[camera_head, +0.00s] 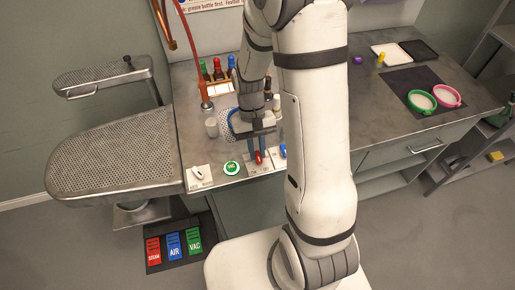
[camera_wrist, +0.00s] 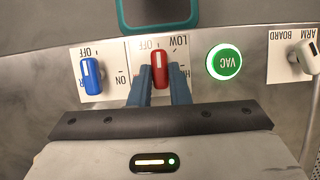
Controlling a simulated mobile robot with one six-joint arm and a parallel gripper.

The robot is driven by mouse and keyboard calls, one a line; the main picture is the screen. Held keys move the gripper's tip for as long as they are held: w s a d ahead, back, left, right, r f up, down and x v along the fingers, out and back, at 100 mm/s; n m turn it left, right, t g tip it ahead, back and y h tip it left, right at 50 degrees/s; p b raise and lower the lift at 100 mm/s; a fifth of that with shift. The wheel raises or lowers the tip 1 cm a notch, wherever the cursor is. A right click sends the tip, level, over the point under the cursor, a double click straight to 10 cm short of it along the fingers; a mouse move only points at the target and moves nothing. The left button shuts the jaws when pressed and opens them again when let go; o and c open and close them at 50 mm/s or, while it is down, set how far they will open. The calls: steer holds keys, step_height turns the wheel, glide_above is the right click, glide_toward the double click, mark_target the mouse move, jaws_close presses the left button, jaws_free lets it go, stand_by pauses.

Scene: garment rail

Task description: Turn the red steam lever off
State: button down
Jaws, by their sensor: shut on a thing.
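The red steam lever (camera_wrist: 160,70) sits on a white plate marked OFF, LOW and a partly hidden third label. In the wrist view it stands nearly straight, its white stripe towards the top edge, near OFF. My gripper (camera_wrist: 160,92) has its two blue fingers shut on the lever, one on each side. In the head view the red lever (camera_head: 258,157) shows just below my gripper (camera_head: 257,146) at the counter's front edge.
A blue lever (camera_wrist: 90,73) stands left of the red one in the wrist view. A lit green VAC button (camera_wrist: 224,62) and a white ARM BOARD switch (camera_wrist: 307,57) lie to the right. Bottles (camera_head: 218,70) stand behind on the counter. A perforated ironing board (camera_head: 115,160) is at left.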

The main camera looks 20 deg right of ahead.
stand_by(0.4)
steer(key=c, duration=1.4)
jaws_free()
steer(key=shift+o, duration=0.2)
steer(key=v, duration=0.7)
steer(key=shift+w+r, duration=0.2)
steer(key=shift+r, duration=0.2)
steer(key=shift+r, duration=0.1)
steer(key=s+d+r+t, duration=0.1)
steer(key=s+r+t, duration=0.6)
steer(key=s+r, duration=0.4)
steer(key=shift+s+r+t, duration=0.15)
steer(key=shift+r+t, duration=0.15)
steer(key=shift+r, duration=0.05)
